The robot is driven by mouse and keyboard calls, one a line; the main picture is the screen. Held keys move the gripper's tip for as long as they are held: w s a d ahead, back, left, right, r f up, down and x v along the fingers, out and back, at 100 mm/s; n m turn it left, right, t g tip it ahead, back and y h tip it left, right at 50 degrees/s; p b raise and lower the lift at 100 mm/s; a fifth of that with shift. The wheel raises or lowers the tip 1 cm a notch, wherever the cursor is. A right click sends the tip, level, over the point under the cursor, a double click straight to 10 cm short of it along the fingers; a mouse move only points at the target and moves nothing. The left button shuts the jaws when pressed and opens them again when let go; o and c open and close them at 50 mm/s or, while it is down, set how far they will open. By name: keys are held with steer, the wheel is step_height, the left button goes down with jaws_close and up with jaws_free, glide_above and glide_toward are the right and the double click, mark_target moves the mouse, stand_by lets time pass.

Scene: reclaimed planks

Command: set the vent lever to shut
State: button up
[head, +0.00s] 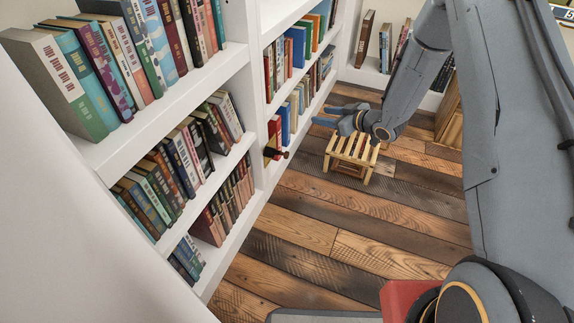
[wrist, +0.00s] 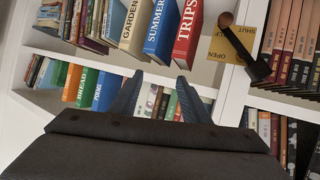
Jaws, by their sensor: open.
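The vent lever (wrist: 240,46) is a black bar with a round brown knob, at the upper right of the wrist view. It stands at a brass-coloured plate (wrist: 216,46) marked SHUT and OPEN, on the shelf upright. I cannot tell which mark it is set to. In the head view the lever (head: 276,153) is small and dark, by the shelf edge. My gripper (wrist: 157,84) is open and empty, its two blue-grey fingers pointing at the books, left of and below the lever in the wrist view. In the head view my gripper (head: 326,117) is right of and above the lever, apart from it.
White bookshelves (head: 172,110) full of books run along the left. A slatted wooden stool (head: 352,151) stands on the floor below my gripper. Red, blue and green books (wrist: 185,38) stand near the lever.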

steer(key=s+a+f+n+g+y+b, duration=0.1)
steer(key=a+f+y+b, duration=0.15)
steer(key=f, duration=0.35)
steer(key=a+f+n+y+b, duration=0.1)
steer(key=a+f+y+b, duration=0.1)
steer(key=f+b, duration=0.3)
steer(key=n+g+y+b, duration=0.2)
steer(key=y+b, duration=0.1)
glide_toward(287, 155)
steer(key=w+a+f, duration=0.2)
steer(key=b+x, duration=0.1)
steer(key=x, duration=0.4)
steer(key=b+x, duration=0.1)
steer(key=x, duration=0.2)
steer(key=shift+s+r+b, duration=0.15)
steer(key=shift+r+b, duration=0.15)
jaws_close()
